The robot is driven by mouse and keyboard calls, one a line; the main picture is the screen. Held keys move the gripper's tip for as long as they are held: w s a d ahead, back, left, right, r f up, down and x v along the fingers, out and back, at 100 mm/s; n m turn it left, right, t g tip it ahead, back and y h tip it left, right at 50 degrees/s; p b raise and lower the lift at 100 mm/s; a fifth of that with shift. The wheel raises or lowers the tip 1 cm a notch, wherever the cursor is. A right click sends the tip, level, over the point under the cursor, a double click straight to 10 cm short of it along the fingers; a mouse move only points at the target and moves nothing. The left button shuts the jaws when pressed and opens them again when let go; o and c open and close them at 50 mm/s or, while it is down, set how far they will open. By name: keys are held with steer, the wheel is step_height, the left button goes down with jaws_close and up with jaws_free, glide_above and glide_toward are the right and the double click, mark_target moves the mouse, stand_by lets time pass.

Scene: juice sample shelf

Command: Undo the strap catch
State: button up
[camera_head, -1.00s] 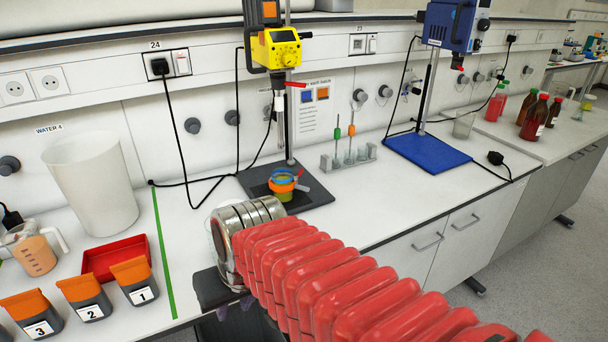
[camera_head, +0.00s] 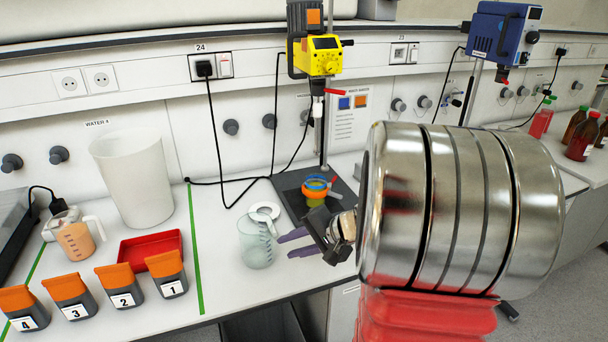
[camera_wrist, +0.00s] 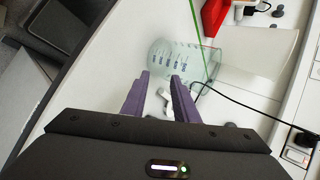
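A small vessel with blue and orange bands (camera_head: 316,188) stands on the dark base of the yellow stirrer stand. My gripper (camera_head: 290,245) is low over the front of the bench, left of and nearer than the vessel, with purple fingers pointing left at a glass beaker (camera_head: 256,248). In the wrist view the fingers (camera_wrist: 160,78) are apart with nothing held between them. The beaker is beyond the tips there. The banded vessel is not visible in that view.
A white ring-shaped piece (camera_head: 265,210) is at the beaker's top. The yellow stirrer (camera_head: 322,55) hangs above the vessel. A white bucket (camera_head: 133,180), red tray (camera_head: 150,248) and several numbered pouches (camera_head: 122,288) stand left. A black cable crosses the bench behind the beaker.

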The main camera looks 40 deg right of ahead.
mark_target(333, 181)
steer(key=w+d+m+t+h, duration=0.1)
steer(key=d, duration=0.3)
steer(key=w+d+m+t+h, duration=0.1)
steer(key=d, duration=0.3)
steer(key=w+d+m+t+h, duration=0.1)
steer(key=d, duration=0.3)
steer(key=shift+d+r+t, duration=0.1)
steer(key=shift+d+t, duration=0.2)
steer(key=d+r+m+t+h, duration=0.1)
steer(key=d+h, duration=0.5)
steer(key=d, duration=0.6)
steer(key=shift+s+d+r+m, duration=0.2)
steer(key=shift+d+r+m, duration=0.25)
steer(key=shift+r, duration=0.35)
steer(key=x, duration=1.3)
steer(key=shift+w+r, duration=0.15)
steer(key=shift+w, duration=0.3)
steer(key=shift+c, duration=0.3)
jaws_close()
